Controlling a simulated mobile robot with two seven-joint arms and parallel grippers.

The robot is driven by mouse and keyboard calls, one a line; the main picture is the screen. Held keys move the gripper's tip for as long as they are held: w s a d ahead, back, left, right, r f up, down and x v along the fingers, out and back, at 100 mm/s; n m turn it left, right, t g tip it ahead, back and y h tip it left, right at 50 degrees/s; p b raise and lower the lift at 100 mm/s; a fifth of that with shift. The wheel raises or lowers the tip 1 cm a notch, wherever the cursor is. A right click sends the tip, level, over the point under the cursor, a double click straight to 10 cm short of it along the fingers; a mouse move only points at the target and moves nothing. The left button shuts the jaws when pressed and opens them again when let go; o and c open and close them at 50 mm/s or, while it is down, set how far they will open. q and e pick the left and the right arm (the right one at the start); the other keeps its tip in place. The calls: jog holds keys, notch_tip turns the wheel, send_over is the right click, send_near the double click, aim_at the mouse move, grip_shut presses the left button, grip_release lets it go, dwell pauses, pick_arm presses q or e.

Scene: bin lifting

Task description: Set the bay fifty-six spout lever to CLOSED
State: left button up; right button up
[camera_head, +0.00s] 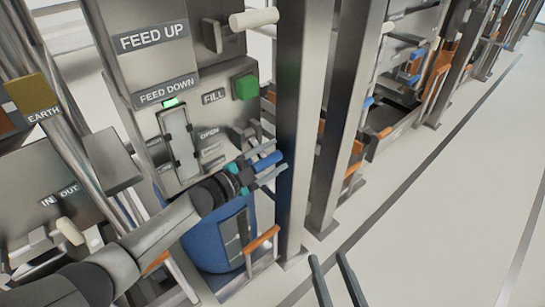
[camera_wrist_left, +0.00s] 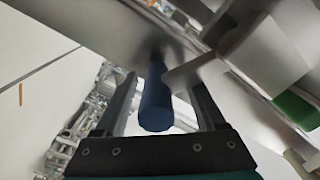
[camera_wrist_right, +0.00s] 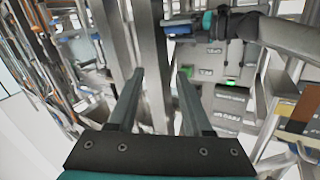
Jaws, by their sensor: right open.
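The spout lever's blue handle (camera_head: 265,160) sticks out from the steel panel (camera_head: 222,92), close to a grey post. An OPEN plate (camera_head: 208,133) is beside its mount; the smaller plates below it are not clearly readable. No bay number is readable. My left gripper (camera_head: 273,166) is open, with a finger on each side of the blue handle. In the left wrist view the handle (camera_wrist_left: 156,100) lies between the fingers, with gaps on both sides. My right gripper (camera_head: 328,257) is open and empty over the floor, right of the post; its fingers also show in the right wrist view (camera_wrist_right: 160,75).
A green button (camera_head: 245,86) sits by the FILL plate. A blue bin (camera_head: 215,245) stands below the panel. Steel posts (camera_head: 303,110) rise just right of the lever. An orange-topped bar (camera_head: 262,239) is low in front of the bin. The aisle floor (camera_head: 440,200) is clear.

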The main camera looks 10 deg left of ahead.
pick_arm(q)
jog(key=shift+s+a+f, duration=0.1)
jog(key=shift+a+f, duration=0.35)
jog(key=shift+f, duration=0.05)
jog(key=shift+s+a, duration=0.25)
jog(key=shift+s, duration=0.1)
jog(key=shift+p+v, duration=0.75)
jog(key=shift+v, duration=0.2)
jog(key=p+v, duration=0.1)
jog(key=v, duration=0.2)
jog(key=shift+s+a+r, duration=0.15)
jog(key=shift+s, duration=0.05)
jog(key=s+p, duration=0.1)
jog(key=p, duration=0.3)
send_near(260, 166)
jog(key=shift+s+a, duration=0.1)
jog(key=shift+a, duration=0.5)
pick_arm(e)
jog(key=s+d+f+g+h, duration=0.1)
jog(key=d+g+h, duration=0.1)
jog(key=d+g, duration=0.3)
jog(key=s+d+f+g+h, duration=0.2)
jog(key=d+g+h, duration=0.1)
jog(key=d+g, duration=0.2)
jog(key=shift+s, duration=0.25)
pick_arm(q)
jog(key=shift+b, duration=0.3)
pick_arm(e)
jog(key=shift+a, duration=0.1)
